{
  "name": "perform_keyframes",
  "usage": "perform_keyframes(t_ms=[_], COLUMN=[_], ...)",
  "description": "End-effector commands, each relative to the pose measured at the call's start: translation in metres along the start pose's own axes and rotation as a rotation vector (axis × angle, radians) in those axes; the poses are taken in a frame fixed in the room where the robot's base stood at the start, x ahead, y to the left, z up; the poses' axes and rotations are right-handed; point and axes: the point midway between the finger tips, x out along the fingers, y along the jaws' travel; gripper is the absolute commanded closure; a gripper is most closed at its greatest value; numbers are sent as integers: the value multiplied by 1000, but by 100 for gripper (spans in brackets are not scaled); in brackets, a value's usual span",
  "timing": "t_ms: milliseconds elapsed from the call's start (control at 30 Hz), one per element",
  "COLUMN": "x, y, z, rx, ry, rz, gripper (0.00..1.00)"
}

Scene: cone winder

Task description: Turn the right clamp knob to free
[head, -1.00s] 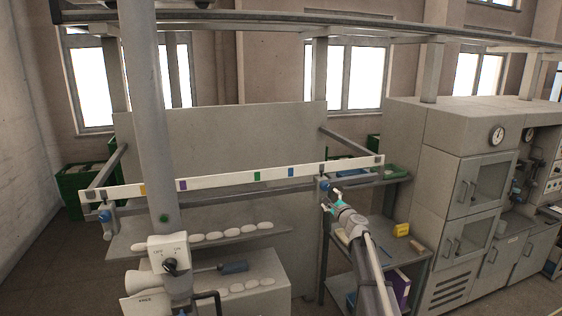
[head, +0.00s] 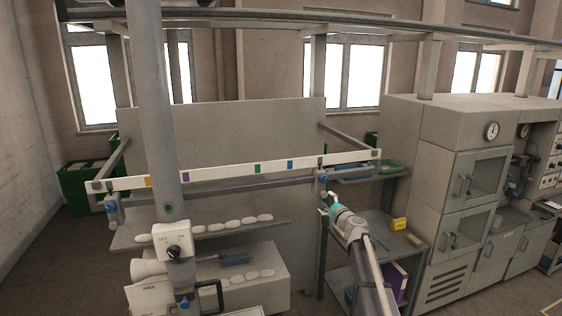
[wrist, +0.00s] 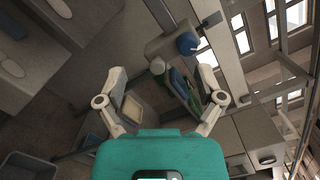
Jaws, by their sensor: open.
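The right clamp knob (head: 323,178) is a small blue knob on the grey clamp under the right end of the white rail (head: 220,173). It also shows in the wrist view (wrist: 187,43), beyond my fingertips and a little right of centre. My gripper (head: 325,203) is just below the knob in the head view. The left clamp knob (head: 111,206), also blue, hangs under the rail's left end. I cannot read any mark on the right knob.
A grey shelf unit (head: 378,238) with a yellow box (head: 399,224) stands right of the arm. A shelf with pale cones (head: 219,228) and a grey panel (head: 225,130) are to the left. Grey cabinets (head: 440,130) fill the right.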

Motion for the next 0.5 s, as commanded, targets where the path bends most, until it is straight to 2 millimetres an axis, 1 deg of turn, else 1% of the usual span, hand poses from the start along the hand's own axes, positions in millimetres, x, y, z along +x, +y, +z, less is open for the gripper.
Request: perform_keyframes(t_ms=[33,133,267,367,467,500], x=[-4,-10,-21,-32,-47,-56], y=[8,22,46,70,101,117], z=[1,6,12,17,22,24], rx=[-19,-68,-150,-225,-322,-368], ry=[-7,-26,-56,-86,-122,-140], rz=[12,45,100,155,228,265], gripper=[13,13,13,13,13,13])
